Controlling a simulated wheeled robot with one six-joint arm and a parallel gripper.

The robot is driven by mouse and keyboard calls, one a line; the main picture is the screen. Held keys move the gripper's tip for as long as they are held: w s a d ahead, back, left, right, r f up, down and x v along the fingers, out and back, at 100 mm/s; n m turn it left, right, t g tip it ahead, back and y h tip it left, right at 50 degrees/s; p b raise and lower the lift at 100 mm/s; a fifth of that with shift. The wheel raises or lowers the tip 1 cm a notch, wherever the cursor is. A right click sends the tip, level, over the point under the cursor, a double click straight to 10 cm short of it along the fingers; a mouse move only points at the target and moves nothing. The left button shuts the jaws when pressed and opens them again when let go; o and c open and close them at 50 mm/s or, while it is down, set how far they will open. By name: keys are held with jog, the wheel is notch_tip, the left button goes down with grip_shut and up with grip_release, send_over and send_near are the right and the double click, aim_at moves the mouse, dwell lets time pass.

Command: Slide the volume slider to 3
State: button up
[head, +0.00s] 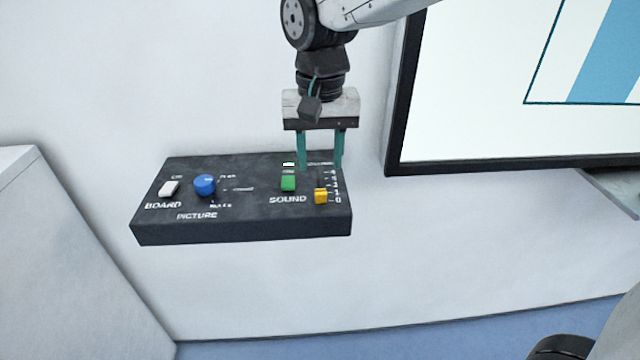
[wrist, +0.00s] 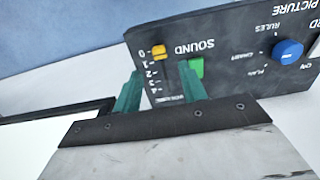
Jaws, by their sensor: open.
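The yellow volume slider (head: 321,196) sits at the 0 end of its numbered scale, on the right side of the dark control panel (head: 240,228). It also shows in the wrist view (wrist: 159,51), beside the 0 mark. My gripper (head: 320,165) is open and empty, pointing down over the panel's back right part. In the wrist view its teal fingers (wrist: 161,72) are on either side of the slider's track, apart from the yellow knob. Whether the fingertips touch the panel I cannot tell. The fingers hide part of the scale's far end.
A green SOUND switch (head: 288,182) stands just left of the slider, close to one finger. A blue PICTURE knob (head: 205,185) and a white BOARD switch (head: 169,188) are farther left. A dark-framed board (head: 500,168) is on the wall at right.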

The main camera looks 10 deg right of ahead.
aim_at(320, 190)
notch_tip(320, 190, down, 7)
jog(key=shift+r, duration=0.15)
grip_shut()
